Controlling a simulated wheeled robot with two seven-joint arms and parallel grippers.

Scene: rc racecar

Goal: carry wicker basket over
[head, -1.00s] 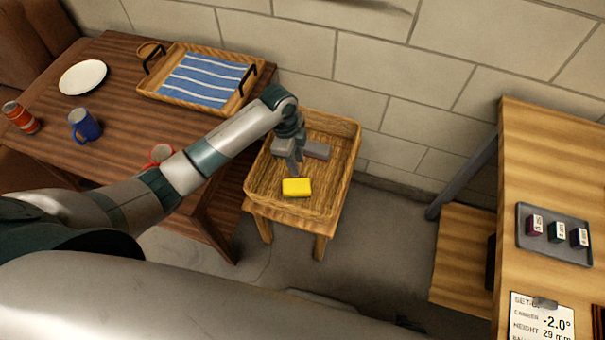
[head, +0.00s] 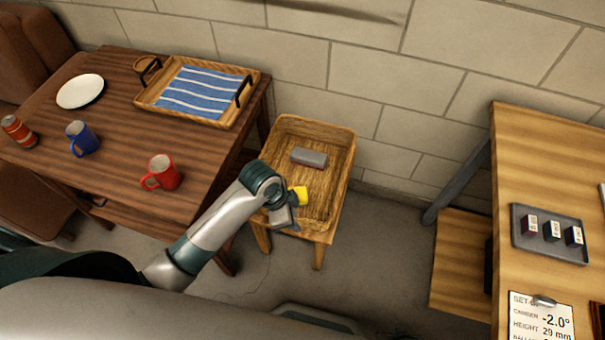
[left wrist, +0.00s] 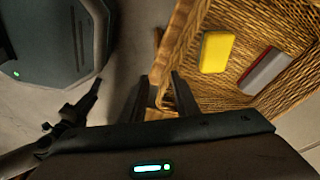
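The wicker basket (head: 345,165) is a shallow woven tray on a small wooden stool (head: 318,256), between the dark table and the wall. A yellow block (head: 301,195) and a grey block (head: 309,157) lie inside it; both also show in the left wrist view. My left gripper (head: 284,218) is low at the basket's near left side. In the left wrist view its two fingers (left wrist: 163,92) are apart, close to the basket's rim (left wrist: 180,35). I cannot tell whether they touch it. My right gripper is in neither view.
The dark table (head: 120,165) at left holds a wooden tray (head: 150,100) with a striped cloth, a plate (head: 80,91), mugs (head: 162,173) and a can (head: 18,131). A workbench (head: 540,160) stands at right. Floor between stool and bench is clear.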

